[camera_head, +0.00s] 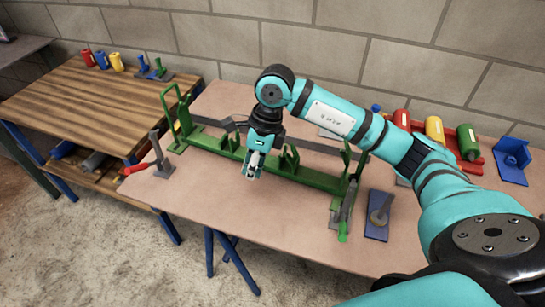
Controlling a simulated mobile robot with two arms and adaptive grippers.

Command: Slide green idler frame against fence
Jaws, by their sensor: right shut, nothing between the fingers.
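The green idler frame (220,151) lies across the pinkish table, with a tall end bracket at its left and another upright at its right end. A dark grey bar (318,148), which looks like the fence, runs behind it. Whether the frame touches this bar along its length I cannot tell. My right gripper (251,172) points down at the front side of the frame, near its middle. Its fingers are shut and empty, and close to the frame's front edge; contact is not clear. My gripper and wrist hide part of the frame and bar. My left gripper is out of view.
A blue plate with a grey part (378,217) lies right of the frame. Coloured rollers (434,129) sit at the back right. A wooden bench (92,104) stands left.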

